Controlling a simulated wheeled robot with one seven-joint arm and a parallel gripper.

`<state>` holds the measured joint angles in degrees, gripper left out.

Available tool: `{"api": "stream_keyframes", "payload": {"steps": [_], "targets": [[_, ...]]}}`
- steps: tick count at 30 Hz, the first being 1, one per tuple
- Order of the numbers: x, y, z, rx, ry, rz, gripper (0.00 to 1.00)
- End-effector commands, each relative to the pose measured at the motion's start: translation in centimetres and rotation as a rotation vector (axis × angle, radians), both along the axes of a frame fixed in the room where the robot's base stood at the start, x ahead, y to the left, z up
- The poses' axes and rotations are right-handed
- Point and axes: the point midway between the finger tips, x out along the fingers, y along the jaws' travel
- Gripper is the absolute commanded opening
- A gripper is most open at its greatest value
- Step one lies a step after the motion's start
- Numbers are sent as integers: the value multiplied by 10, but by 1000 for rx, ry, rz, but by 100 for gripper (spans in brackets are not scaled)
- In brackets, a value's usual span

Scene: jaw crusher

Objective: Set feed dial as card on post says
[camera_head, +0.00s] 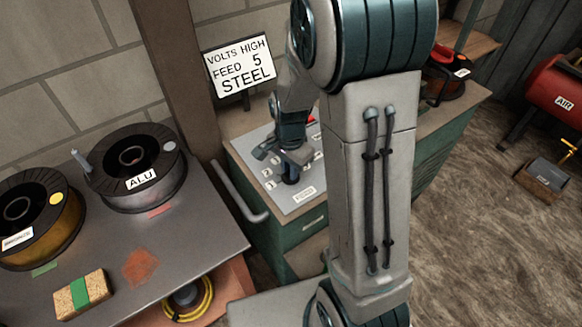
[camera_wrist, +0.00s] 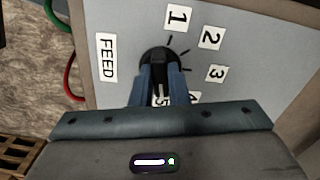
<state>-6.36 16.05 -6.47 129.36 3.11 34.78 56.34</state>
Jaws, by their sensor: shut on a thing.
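The card (camera_head: 240,66) on the post reads VOLTS HIGH, FEED 5, STEEL. The feed dial (camera_wrist: 159,60) is a black knob on a grey panel, beside a FEED label (camera_wrist: 107,58). Numbers 1, 2, 3, 4 and 5 run round it, with 1 at the top and 5 (camera_wrist: 162,99) below, partly covered by my gripper. My gripper (camera_wrist: 161,84) is shut on the knob, one blue finger on each side. The knob's bar lies about up and down in the wrist view; I cannot tell which end is its pointer. My gripper also shows over the panel in the head view (camera_head: 290,172).
A bench (camera_head: 203,222) at left holds an ALU spool (camera_head: 138,182), another spool (camera_head: 70,236) and a block with a green band (camera_head: 84,293). A red AIR tank (camera_head: 558,88) stands at right.

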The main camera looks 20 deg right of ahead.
Motion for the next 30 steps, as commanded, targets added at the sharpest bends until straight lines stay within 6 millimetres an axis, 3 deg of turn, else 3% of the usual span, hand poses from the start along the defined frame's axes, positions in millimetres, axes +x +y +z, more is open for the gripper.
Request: {"api": "stream_keyframes", "payload": {"steps": [21, 22, 24, 30], "targets": [[1, 1, 1, 1, -4, -73, 0], [1, 1, 1, 1, -4, -73, 23], [1, 1, 1, 1, -4, -73, 36], [1, 0, 0, 1, -2, -73, 36]]}}
